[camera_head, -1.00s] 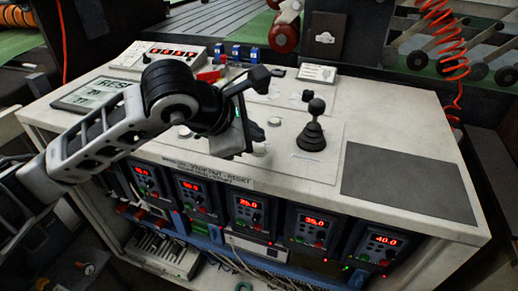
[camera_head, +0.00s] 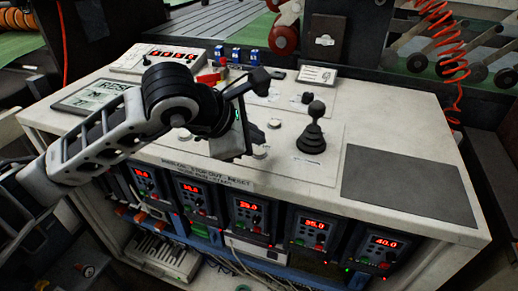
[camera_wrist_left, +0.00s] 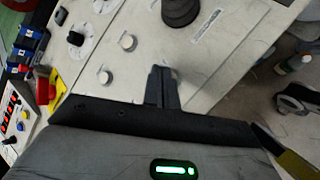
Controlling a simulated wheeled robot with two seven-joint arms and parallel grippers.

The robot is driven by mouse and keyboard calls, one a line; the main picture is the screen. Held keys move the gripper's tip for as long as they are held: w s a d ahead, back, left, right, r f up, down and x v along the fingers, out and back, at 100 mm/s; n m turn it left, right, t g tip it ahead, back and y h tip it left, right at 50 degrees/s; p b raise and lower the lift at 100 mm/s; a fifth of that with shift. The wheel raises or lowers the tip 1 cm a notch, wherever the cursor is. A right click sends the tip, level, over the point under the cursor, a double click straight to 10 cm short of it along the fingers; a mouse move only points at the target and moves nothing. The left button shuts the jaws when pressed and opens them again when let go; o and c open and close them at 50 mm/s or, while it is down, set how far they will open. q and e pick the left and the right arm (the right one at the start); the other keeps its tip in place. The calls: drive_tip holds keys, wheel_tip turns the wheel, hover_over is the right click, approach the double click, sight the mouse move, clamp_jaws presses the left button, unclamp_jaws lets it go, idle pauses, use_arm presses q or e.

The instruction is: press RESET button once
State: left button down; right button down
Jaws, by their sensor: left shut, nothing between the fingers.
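My left gripper (camera_head: 254,136) is over the white console top, left of the black joystick (camera_head: 312,130); its fingers are shut and empty. A pale round button (camera_head: 261,151) near the front edge is beside the fingertips. In the left wrist view the shut fingers (camera_wrist_left: 163,84) partly cover a pale button (camera_wrist_left: 174,73); contact cannot be told. Two other pale buttons (camera_wrist_left: 105,77) (camera_wrist_left: 128,43) are clear of the fingers. A front-edge label (camera_head: 205,172) seems to include RESET, but its text is small. A display (camera_head: 92,96) shows large letters starting RES, partly hidden by my arm. My right gripper is not in view.
The black joystick also shows in the left wrist view (camera_wrist_left: 181,10). Red-digit controllers (camera_head: 249,212) line the console's front. A dark flat panel (camera_head: 408,185) covers the right of the top. A red switch (camera_head: 210,78) and blue blocks (camera_head: 236,53) are at the back.

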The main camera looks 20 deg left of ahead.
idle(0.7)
use_arm(q)
drive_tip(key=shift+f+b, duration=0.45)
drive_tip(key=shift+b, duration=0.25)
drive_tip(key=shift+f+b, duration=0.5)
drive_tip(key=shift+b, duration=0.15)
idle(0.5)
drive_tip(key=shift+r, duration=0.1)
drive_tip(key=shift+r+p, duration=0.4)
drive_tip(key=shift+r, duration=0.4)
drive_tip(key=shift+r+p, duration=1.45)
drive_tip(key=shift+r, duration=1.1)
